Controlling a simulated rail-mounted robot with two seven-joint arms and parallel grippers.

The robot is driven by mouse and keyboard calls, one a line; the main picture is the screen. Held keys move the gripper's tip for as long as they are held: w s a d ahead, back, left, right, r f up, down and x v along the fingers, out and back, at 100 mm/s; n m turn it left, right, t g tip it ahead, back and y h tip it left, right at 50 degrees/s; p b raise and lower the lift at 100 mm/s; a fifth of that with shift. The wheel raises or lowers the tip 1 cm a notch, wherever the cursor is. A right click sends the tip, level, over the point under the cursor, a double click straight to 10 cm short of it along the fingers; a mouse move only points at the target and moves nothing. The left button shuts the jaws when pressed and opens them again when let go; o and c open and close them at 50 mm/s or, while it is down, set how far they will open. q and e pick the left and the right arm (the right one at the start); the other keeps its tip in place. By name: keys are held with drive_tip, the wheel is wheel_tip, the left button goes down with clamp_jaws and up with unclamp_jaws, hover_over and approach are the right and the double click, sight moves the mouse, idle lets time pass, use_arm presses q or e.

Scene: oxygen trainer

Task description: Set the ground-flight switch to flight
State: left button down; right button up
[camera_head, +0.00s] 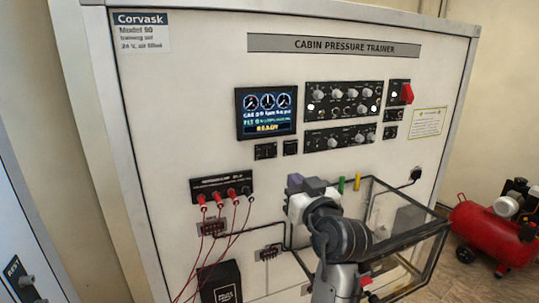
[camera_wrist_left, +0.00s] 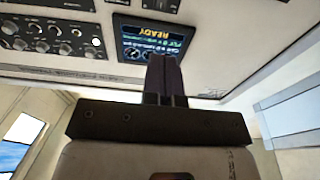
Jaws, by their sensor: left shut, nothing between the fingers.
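The cabin pressure trainer panel (camera_head: 215,160) carries two black control strips, an upper one (camera_head: 345,88) and a lower one (camera_head: 318,139), with knobs and small switches. Their labels are too small to read, so I cannot tell which switch is the ground-flight one or how it is set. My left gripper (camera_head: 303,184) is shut and empty in front of the panel, below the lower strip. In the left wrist view its fingers (camera_wrist_left: 166,75) are together, overlapping the lower edge of the display (camera_wrist_left: 155,38); knobs (camera_wrist_left: 45,32) show upside down at the left. My right gripper is not in view.
A lit display (camera_head: 266,110) reads READY. A red guarded switch (camera_head: 407,93) sits at the upper right. Red leads (camera_head: 218,197) hang from a terminal block at the lower left. A clear framed box (camera_head: 373,205) projects beside my arm. A red compressor (camera_head: 485,222) stands at right.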

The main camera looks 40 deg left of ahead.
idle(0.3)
use_arm(q)
drive_tip(key=p, duration=0.4)
approach(267, 150)
drive_tip(key=x, duration=0.6)
drive_tip(key=shift+w+a+r, duration=0.15)
drive_tip(key=shift+w+a, duration=0.25)
drive_tip(key=shift+a, duration=0.25)
